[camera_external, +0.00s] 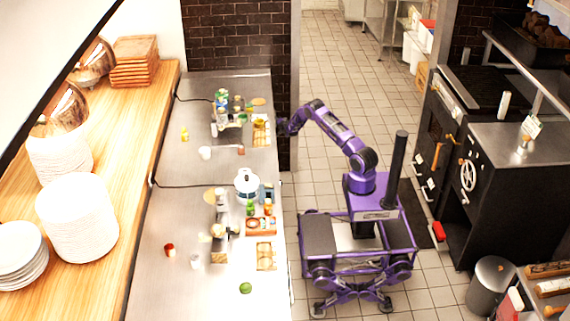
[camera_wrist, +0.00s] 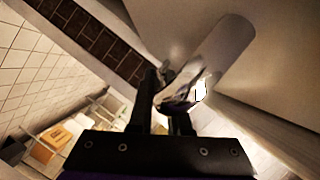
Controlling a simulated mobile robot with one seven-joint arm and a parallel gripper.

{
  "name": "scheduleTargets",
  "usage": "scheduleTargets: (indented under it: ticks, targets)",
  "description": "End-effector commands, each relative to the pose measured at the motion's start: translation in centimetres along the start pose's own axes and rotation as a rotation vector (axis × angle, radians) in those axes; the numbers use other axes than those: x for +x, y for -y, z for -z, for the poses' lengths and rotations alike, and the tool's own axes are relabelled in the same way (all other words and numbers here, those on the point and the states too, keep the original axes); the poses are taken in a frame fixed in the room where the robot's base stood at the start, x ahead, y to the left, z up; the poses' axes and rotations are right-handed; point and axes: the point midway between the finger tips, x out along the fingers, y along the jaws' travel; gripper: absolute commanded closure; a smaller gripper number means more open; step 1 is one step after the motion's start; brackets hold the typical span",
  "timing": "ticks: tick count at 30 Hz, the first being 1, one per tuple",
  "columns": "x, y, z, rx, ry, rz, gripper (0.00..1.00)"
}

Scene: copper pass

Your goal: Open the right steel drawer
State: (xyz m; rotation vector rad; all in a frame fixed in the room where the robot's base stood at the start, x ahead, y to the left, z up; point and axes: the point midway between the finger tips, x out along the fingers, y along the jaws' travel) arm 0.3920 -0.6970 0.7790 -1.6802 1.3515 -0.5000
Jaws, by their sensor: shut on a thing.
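My gripper (camera_external: 285,127) is at the aisle side of the steel counter (camera_external: 225,172), near its far end. In the wrist view my gripper (camera_wrist: 168,85) has its two dark fingers on either side of a shiny metal piece, which looks like the drawer handle (camera_wrist: 180,94). It is shut on it. A broad pale steel front (camera_wrist: 175,18) fills the upper right of the wrist view, with a rounded shape across it. I cannot tell how far the drawer stands out. The drawer fronts are hidden in the external view.
Bottles and food trays (camera_external: 262,226) stand on the counter. A dark brick wall (camera_external: 240,35) closes its far end. The tiled floor (camera_external: 335,80) is clear behind my arm. A black oven (camera_external: 500,180) and a bin (camera_external: 490,278) stand to the right of my base.

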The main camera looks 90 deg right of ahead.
Motion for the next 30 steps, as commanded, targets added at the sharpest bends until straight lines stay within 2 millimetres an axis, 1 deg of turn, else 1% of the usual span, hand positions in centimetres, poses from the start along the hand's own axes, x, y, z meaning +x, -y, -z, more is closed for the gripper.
scheduleTargets:
  ticks: [11, 16, 20, 23, 30]
  targets:
    - [-0.1, 0.1, 0.1, 0.000, 0.000, 0.002, 1.00]
    - [-0.5, -0.7, 1.2, -0.001, -0.001, 0.001, 1.00]
    - [-1.2, -2.0, 2.9, 0.000, -0.003, -0.001, 1.00]
    - [-1.9, -3.4, 4.8, 0.000, -0.003, -0.003, 1.00]
    - [-4.1, -7.2, 9.9, 0.001, -0.004, -0.004, 1.00]
